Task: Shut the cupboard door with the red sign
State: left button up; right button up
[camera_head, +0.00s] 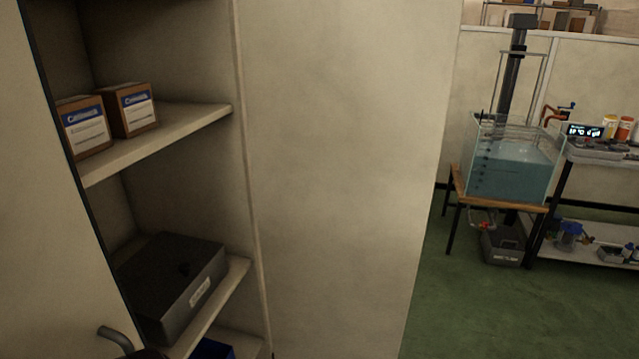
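An open cupboard takes up the left half of the head view, with its shelves (178,134) exposed. A plain pale door panel (20,190) stands at the far left, with a dark edge and a bent grey handle (116,338) near the bottom. A broad pale panel (345,150) stands right of the shelves; it looks like a door leaf swung open, but I cannot be sure. No red sign shows on either visible face. Neither of my grippers can be made out. A small dark shape beside the handle at the bottom edge is too cut off to identify.
Two cardboard boxes (131,108) sit on the upper shelf, a dark grey case (180,280) on the lower one. A blue item (212,349) shows below. At right, a water tank (513,170) stands on a wooden table beside a bench. Green floor (480,310) is clear in front.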

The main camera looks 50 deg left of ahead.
aim_at(346, 101)
jog(key=i+u, duration=0.5)
jog(key=i+l+u, duration=0.15)
jog(key=i+u, duration=0.15)
jog(key=u, duration=0.25)
jog(key=i+l+u, duration=0.3)
jog(key=u, duration=0.2)
jog(key=i+l+u, duration=0.25)
jog(key=l+u, duration=0.25)
jog(key=i+l+u, duration=0.2)
jog(key=l+u, duration=1.35)
jog(key=l, duration=0.2)
jog(key=k+l+u, duration=0.2)
jog(key=l+u, duration=0.35)
